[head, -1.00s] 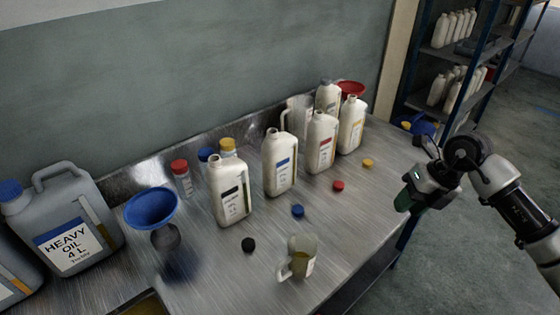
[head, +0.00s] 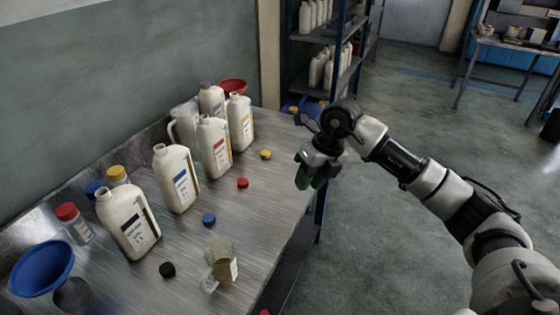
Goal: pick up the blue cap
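The blue cap (head: 208,219) lies on the metal bench in the head view, in front of the white bottle with the blue label (head: 176,180). Nothing touches it. My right gripper (head: 310,183) hangs above the bench's right edge, to the right of the cap and apart from it, with its green-tipped fingers pointing down. It holds nothing that I can see. The fingers overlap in this view, so their opening is unclear. My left gripper is not in view.
On the bench (head: 262,200) a black cap (head: 167,269), a red cap (head: 243,183) and a yellow cap (head: 265,154) lie near the blue one. A clear jug (head: 221,262) stands in front. Several white bottles stand behind; a blue funnel (head: 42,268) is at left.

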